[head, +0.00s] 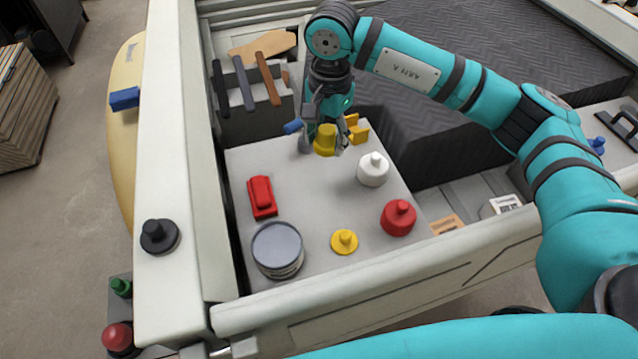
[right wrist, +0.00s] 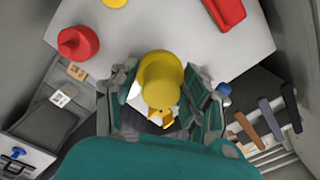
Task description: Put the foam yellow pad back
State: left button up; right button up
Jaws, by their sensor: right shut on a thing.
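My right gripper (head: 324,146) is shut on a yellow round pad (head: 325,137) with a thicker stem, over the back part of the grey work board (head: 310,195). In the right wrist view the yellow pad (right wrist: 160,72) sits between the fingers of my right gripper (right wrist: 160,100). Whether its underside touches the board is unclear. A second, flatter yellow pad (head: 344,242) with a knob lies near the board's front edge. My left gripper is in neither view.
A white pad (head: 373,170), a red pad (head: 398,217), a red block tool (head: 262,197) and a grey tin (head: 277,250) stand on the board. A yellow bracket (head: 357,130) is just right of the gripper. A tool rack (head: 248,120) stands behind left. The board's middle is clear.

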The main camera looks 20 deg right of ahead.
notch_tip(320, 180, down, 3)
jog(key=shift+r+b, duration=0.2)
jog(key=shift+b, duration=0.8)
notch_tip(320, 180, down, 4)
jog(key=b, duration=0.4)
jog(key=p, duration=0.2)
send_over(325, 195)
notch_tip(325, 195, down, 5)
jog(key=shift+d+f, duration=0.1)
jog(key=shift+f, duration=0.35)
notch_tip(325, 195, down, 3)
jog(key=shift+r+p, duration=0.1)
jog(key=shift+p, duration=0.7)
jog(key=shift+f, duration=0.45)
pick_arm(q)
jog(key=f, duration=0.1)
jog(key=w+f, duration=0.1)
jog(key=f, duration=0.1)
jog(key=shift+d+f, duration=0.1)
pick_arm(e)
jog(key=shift+f, duration=0.1)
